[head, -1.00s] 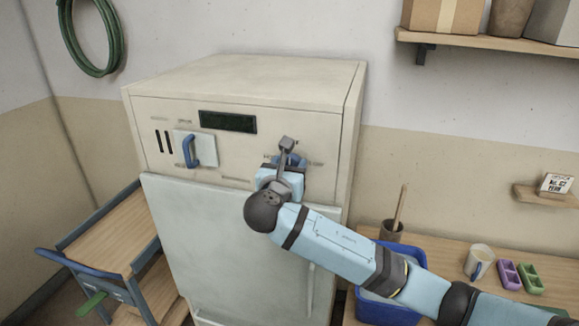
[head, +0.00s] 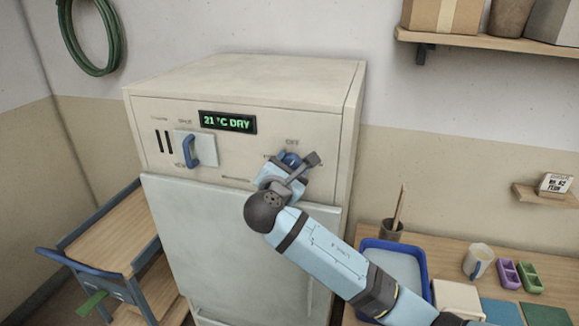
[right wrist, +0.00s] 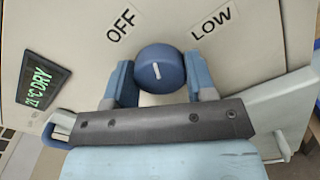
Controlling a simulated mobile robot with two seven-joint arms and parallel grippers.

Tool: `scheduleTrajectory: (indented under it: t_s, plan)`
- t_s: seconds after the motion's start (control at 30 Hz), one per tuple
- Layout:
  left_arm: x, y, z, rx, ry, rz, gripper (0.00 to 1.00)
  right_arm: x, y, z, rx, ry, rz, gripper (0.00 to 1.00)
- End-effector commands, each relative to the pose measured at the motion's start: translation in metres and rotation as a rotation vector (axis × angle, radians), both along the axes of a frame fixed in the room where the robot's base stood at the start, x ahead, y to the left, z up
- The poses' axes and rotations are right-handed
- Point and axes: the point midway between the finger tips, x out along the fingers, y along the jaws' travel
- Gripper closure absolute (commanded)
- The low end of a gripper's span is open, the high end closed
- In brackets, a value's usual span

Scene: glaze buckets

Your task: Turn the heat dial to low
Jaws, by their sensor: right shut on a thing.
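The heat dial (right wrist: 160,68) is a round blue knob with a short white mark on the oven's front panel. In the right wrist view the mark points up, roughly between the labels OFF (right wrist: 121,24) and LOW (right wrist: 211,21). My right gripper (right wrist: 161,82) is shut on the dial, one finger on each side. In the head view the right gripper (head: 288,165) partly covers the dial (head: 290,158). The display (head: 227,122) is lit green and reads 21 °C DRY. My left gripper is not in view.
A blue handle (head: 190,151) on a pale plate sits left on the panel. The oven door (head: 225,240) is below. A wooden cart (head: 105,235) stands at left.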

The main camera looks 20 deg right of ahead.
Motion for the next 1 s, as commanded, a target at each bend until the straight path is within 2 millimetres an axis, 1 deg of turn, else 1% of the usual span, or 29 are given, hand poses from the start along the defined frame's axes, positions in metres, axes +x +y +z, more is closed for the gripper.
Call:
scheduleTrajectory:
  t_s: [0.03, 0.37, 0.7, 1.0]
  plan:
    - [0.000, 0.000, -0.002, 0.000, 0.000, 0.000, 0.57, -0.001, 0.001, -0.002, 0.039, -0.023, 0.001, 0.73]
    - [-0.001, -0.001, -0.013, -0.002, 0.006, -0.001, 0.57, -0.001, 0.001, -0.003, 0.300, -0.198, 0.001, 0.73]
    - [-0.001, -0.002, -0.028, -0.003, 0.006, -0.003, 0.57, 0.000, 0.001, -0.004, 0.562, -0.375, -0.001, 0.73]
    - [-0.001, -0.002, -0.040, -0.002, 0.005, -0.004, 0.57, 0.000, 0.001, -0.003, 0.739, -0.497, 0.000, 0.73]
